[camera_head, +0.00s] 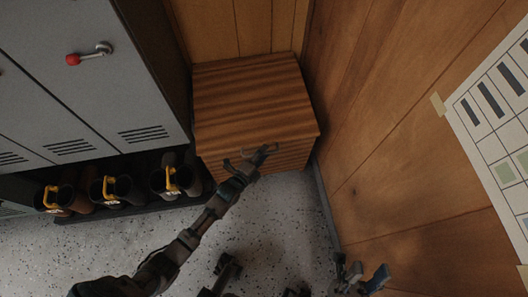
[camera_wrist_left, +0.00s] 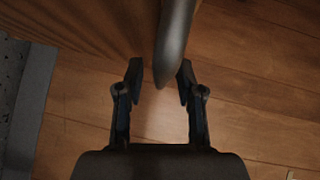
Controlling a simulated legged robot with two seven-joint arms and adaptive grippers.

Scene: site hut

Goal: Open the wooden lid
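The wooden chest (camera_head: 252,95) stands in the corner, its striped lid (camera_head: 245,88) lying closed on top. A dark handle (camera_head: 258,149) sits at the front edge of the lid. My left gripper (camera_head: 250,162) is at the handle, partly covering it. In the left wrist view its fingers (camera_wrist_left: 159,80) are apart, and the grey handle (camera_wrist_left: 174,40) comes down between them, closer to the right finger. I cannot tell whether they touch. My right gripper (camera_head: 361,280) is at the bottom edge, fingers apart, away from the chest.
Grey lockers (camera_head: 85,75) with a red-knobbed latch (camera_head: 75,59) stand to the left. Several dark boots with yellow loops (camera_head: 171,180) line a low shelf beneath them. A wooden wall (camera_head: 410,150) with a chart (camera_head: 497,120) closes the right side.

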